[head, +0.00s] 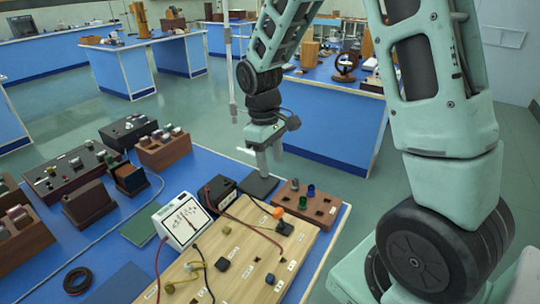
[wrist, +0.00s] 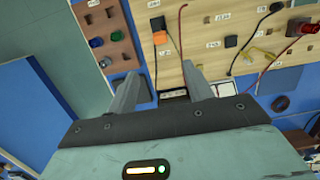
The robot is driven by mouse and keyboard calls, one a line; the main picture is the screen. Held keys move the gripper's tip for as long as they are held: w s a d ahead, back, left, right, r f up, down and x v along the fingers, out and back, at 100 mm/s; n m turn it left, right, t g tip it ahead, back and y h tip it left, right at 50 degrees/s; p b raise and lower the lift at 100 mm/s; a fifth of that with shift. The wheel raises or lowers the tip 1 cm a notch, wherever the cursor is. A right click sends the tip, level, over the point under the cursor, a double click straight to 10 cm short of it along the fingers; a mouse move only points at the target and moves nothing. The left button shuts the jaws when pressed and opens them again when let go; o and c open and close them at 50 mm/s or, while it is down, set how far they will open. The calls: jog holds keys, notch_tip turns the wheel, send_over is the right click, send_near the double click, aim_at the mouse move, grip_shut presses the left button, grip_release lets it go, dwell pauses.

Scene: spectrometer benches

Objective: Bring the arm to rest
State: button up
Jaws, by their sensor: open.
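My gripper (head: 263,168) hangs at the end of my pale green arm, pointing down over the far right edge of the blue-topped bench. In the head view it is just above a dark flat pad (head: 259,188); I cannot tell the exact gap. In the wrist view my gripper (wrist: 163,76) shows two grey fingers spread apart, with nothing between them.
A wooden board (head: 232,262) with wires and small blocks lies in front, beside a white meter (head: 181,220). A brown socket block (head: 305,205) holds coloured pieces. Dark boxes (head: 70,170) crowd the left. Another blue bench (head: 330,117) stands behind; green floor lies between.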

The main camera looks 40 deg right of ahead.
jog(key=shift+r, duration=0.8)
jog(key=shift+a, duration=0.1)
